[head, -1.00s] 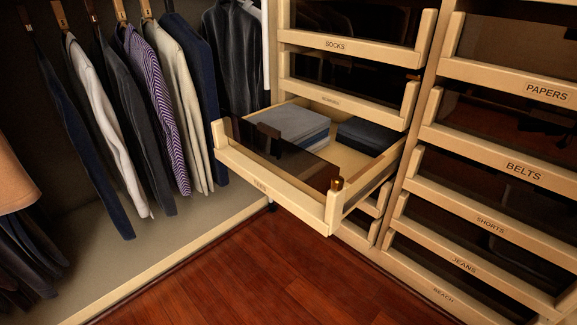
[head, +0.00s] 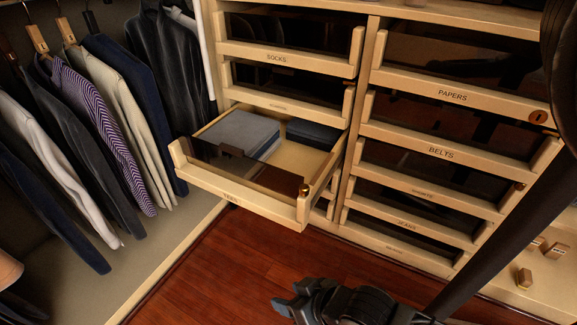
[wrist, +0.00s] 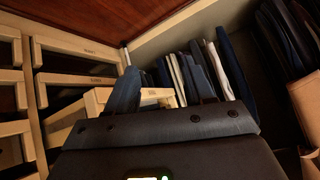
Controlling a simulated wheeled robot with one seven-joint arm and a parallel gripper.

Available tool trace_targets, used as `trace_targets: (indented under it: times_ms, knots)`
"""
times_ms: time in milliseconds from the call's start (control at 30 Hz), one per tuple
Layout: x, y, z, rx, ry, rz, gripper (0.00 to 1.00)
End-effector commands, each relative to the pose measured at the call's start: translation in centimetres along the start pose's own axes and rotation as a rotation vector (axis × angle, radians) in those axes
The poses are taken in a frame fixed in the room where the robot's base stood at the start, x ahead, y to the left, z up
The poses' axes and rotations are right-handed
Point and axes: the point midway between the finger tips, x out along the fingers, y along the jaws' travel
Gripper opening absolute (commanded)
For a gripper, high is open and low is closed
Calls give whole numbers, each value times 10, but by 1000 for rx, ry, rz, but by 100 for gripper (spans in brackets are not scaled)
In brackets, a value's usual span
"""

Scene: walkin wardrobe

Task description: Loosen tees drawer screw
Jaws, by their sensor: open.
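The tees drawer (head: 240,200) stands pulled out, with folded clothes inside and a dark see-through front panel. A small brass screw (head: 304,190) sits on top of its front right corner post. My gripper (head: 287,299) is low in the head view, in front of and below the drawer, apart from it. It is open, with nothing visible between its fingers. In the wrist view my gripper's two dark fingers (wrist: 163,82) stand apart, with a pale drawer frame (wrist: 95,101) behind them. I cannot make out the screw in the wrist view.
Shut drawers labelled socks (head: 277,58), papers (head: 452,95) and belts (head: 441,153) surround the open one. Hanging clothes (head: 105,130) fill the left side. Small wooden blocks (head: 525,278) lie on a pale surface at the lower right. Red wooden floor (head: 215,275) is clear below the drawer.

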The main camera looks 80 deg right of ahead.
Motion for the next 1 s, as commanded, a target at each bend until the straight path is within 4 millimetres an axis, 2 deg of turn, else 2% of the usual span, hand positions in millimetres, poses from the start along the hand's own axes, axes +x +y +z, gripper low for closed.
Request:
trace_targets:
  times_ms: [33,200,367,533,700,833,1000]
  knots:
    - [-4,3,-25,48,-26,36,53]
    - [9,27,-63,221,-152,154,53]
    - [10,54,-107,393,-266,261,53]
    - [-3,87,-160,583,-384,369,53]
    - [-27,120,-212,763,-491,461,53]
    - [-44,139,-239,859,-551,508,53]
    - [-53,150,-251,917,-591,536,53]
